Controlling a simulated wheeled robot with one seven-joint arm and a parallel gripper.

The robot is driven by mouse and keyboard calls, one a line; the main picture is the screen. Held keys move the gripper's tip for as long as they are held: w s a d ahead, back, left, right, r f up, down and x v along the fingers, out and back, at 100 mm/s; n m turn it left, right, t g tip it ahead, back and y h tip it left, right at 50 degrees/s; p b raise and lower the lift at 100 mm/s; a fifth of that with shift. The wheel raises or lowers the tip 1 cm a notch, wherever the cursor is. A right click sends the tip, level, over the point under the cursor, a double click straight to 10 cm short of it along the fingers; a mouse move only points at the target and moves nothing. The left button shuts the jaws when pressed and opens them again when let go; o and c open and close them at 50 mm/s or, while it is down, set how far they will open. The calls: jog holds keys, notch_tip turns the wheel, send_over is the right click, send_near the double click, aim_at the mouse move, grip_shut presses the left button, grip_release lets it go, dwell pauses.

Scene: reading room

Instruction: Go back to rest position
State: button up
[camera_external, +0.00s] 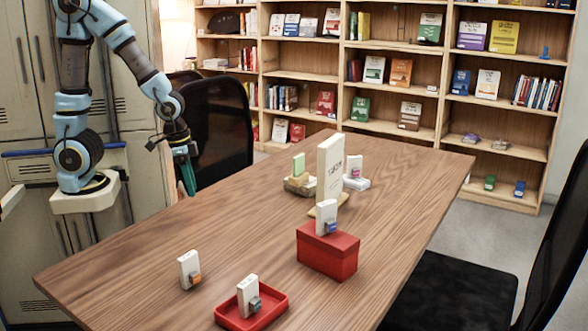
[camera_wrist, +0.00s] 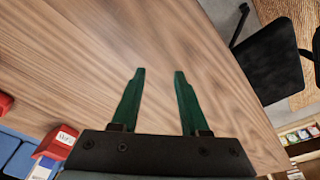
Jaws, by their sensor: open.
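My gripper (camera_external: 188,178) hangs at the far left edge of the wooden table (camera_external: 150,250), pointing down, near a black chair. In the wrist view my gripper (camera_wrist: 158,75) shows two green fingers apart with only bare table wood between and beyond them. It is open and holds nothing. My arm is bent over from its base at the left of the external view.
On the table stand a red box (camera_external: 328,250), a red tray (camera_external: 250,309), a white block (camera_external: 189,269) and a tall white sign (camera_external: 329,168). Black chairs (camera_external: 213,125) flank the table. A bookshelf (camera_external: 400,90) stands behind. The table's left middle is clear.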

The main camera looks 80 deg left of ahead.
jog(key=shift+s+a+r, duration=0.1)
jog(key=shift+s+a, duration=0.25)
jog(key=shift+s, duration=0.3)
jog(key=shift+r, duration=0.1)
notch_tip(320, 180, up, 28)
jog(key=p, duration=2.8)
jog(key=shift+w, duration=0.1)
